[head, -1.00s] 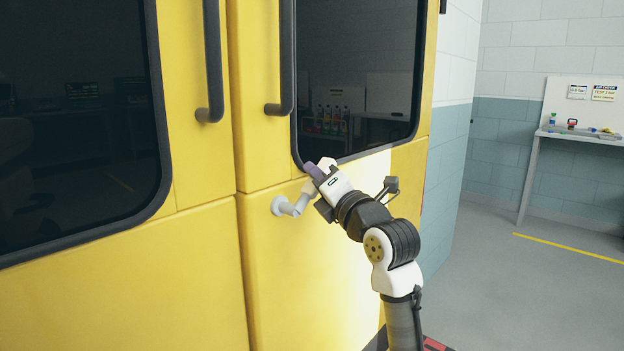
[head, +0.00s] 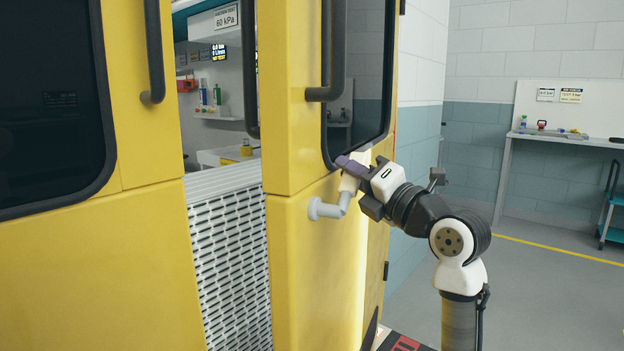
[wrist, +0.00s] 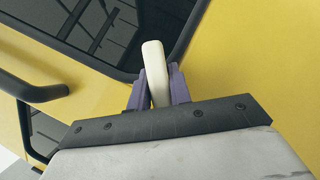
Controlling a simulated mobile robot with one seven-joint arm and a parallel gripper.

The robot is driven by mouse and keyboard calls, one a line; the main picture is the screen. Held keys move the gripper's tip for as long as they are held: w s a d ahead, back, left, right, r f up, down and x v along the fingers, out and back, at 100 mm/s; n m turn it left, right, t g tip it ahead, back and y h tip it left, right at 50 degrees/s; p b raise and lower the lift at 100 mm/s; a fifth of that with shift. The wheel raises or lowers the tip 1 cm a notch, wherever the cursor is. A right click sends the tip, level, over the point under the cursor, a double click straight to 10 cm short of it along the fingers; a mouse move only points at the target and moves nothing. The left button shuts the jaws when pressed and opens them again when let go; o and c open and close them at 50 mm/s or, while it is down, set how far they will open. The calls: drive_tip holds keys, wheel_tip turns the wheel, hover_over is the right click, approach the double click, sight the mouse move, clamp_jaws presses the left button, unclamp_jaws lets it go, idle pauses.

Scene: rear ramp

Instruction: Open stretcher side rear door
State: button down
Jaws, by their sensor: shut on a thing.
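The right-hand yellow rear door (head: 292,255) stands partly open, swung outward, with a gap between it and the yellow left door (head: 90,260). A pale lever handle (head: 328,208) sticks out from the right door below its dark window (head: 362,80). My gripper (head: 350,175) is at the outer end of this handle, in front of the door. In the wrist view my purple fingers (wrist: 159,88) are shut on the handle's pale end (wrist: 153,72), one on each side. The fingers hide part of the handle.
Through the gap show a patterned metal panel (head: 230,255), a shelf with bottles (head: 215,112) and a display. Dark vertical grab bars (head: 153,50) are on the doors. A wall bench (head: 560,140) stands at right.

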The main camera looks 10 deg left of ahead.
drive_tip(key=d+b, duration=0.1)
drive_tip(key=d, duration=1.2)
drive_tip(key=shift+s+d, duration=0.3)
drive_tip(key=shift+s, duration=0.15)
drive_tip(key=c, duration=1.3)
unclamp_jaws()
drive_tip(key=shift+s+r, duration=0.1)
drive_tip(key=v, duration=1.3)
drive_tip(key=shift+s+d+b, duration=0.2)
drive_tip(key=shift+d+b, duration=0.1)
drive_tip(key=shift+d, duration=0.05)
drive_tip(key=shift+c, duration=0.4)
